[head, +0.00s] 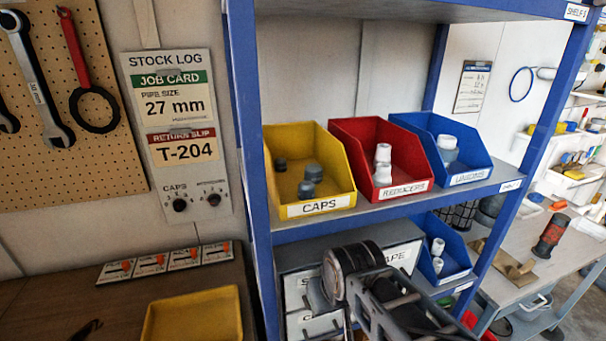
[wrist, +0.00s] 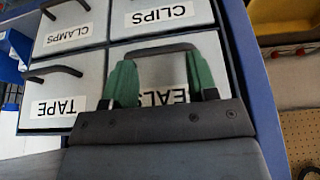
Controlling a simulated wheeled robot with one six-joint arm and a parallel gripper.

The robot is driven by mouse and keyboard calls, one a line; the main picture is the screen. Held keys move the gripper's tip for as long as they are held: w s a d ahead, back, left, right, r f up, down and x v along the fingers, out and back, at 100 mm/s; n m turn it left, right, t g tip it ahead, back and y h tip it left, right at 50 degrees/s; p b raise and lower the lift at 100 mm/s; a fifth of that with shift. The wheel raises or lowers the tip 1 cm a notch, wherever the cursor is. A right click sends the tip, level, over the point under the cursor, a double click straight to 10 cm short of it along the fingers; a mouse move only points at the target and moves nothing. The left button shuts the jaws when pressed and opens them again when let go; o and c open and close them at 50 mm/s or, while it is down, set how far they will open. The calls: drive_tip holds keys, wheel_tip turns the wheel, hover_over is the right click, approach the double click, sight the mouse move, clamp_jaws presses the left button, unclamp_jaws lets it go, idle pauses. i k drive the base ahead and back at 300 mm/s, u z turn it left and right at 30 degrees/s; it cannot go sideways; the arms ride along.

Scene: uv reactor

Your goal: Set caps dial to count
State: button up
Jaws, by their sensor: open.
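The caps dial (head: 179,205) is a small dark knob under the word CAPS, low on the stock log board (head: 225,190). Its pointer is too small to read. A second dark knob (head: 213,199) sits just to its right under an unreadable label. The yellow caps bin (head: 313,209) stands on the blue shelf and shows three dark grey caps (head: 314,172). My gripper (wrist: 162,82) shows in the wrist view with its green-padded fingers apart and nothing held. It faces the labelled drawers, away from the dial. In the head view my arm is below and right of the dial.
A red reducers bin (head: 405,192) and a blue unions bin (head: 468,177) stand beside the caps bin. The blue shelf post (head: 250,150) rises between board and bins. A drawer cabinet (wrist: 90,75) is below. A yellow tray (head: 195,315) lies on the bench under the board.

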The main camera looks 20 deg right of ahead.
sight(179, 205)
drive_tip(key=z, duration=1.7)
drive_tip(key=k, duration=1.45)
drive_tip(key=u, duration=1.65)
drive_tip(key=i, duration=1)
drive_tip(key=u, duration=0.05)
